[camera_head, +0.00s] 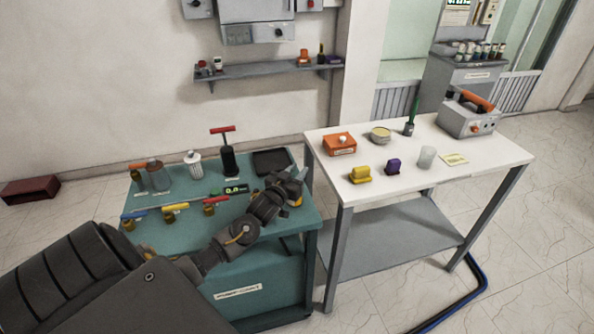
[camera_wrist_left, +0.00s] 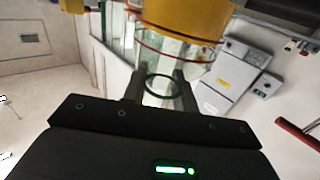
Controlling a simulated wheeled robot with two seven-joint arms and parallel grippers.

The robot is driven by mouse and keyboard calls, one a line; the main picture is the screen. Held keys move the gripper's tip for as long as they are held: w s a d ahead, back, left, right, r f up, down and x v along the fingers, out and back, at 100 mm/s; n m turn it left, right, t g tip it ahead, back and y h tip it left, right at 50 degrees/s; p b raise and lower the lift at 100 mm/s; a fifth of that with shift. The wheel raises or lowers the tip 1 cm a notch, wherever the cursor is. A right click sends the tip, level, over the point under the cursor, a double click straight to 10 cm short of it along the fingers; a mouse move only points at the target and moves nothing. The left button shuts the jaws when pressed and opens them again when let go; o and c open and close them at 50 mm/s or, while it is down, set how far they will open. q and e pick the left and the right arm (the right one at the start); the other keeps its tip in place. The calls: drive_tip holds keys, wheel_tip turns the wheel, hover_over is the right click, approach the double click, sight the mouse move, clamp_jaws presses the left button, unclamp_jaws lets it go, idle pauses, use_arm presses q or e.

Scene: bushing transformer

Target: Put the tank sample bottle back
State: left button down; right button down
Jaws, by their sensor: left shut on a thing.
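My left gripper (camera_head: 292,190) is over the right edge of the teal table (camera_head: 292,225). In the left wrist view its two fingers (camera_wrist_left: 160,88) are shut on a clear glass bottle (camera_wrist_left: 150,97) with a dark green ring. I take this as the tank sample bottle, but no label on it is readable. A wide yellow part (camera_wrist_left: 185,20) with a red ring shows just beyond the fingertips; I cannot tell whether it belongs to the bottle. In the head view the bottle is mostly hidden by the gripper, with a yellow-orange bit beside it. My right gripper is not in view.
The teal table holds a black pump (camera_head: 228,158) with a red handle, a white ribbed jar (camera_head: 193,164), a dark tray (camera_head: 272,162) and several small valves. The white table (camera_head: 318,158) holds an orange box (camera_head: 340,143), a frosted cup (camera_head: 427,157) and a grey device (camera_head: 468,121).

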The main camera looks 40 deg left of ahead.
use_arm(q)
drive_tip(key=shift+f, duration=0.2)
drive_tip(key=shift+f, duration=0.15)
drive_tip(key=c, duration=1.1)
unclamp_jaws()
drive_tip(key=s+d+b, duration=0.2)
drive_tip(key=s, duration=1)
drive_tip(key=shift+b, duration=0.3)
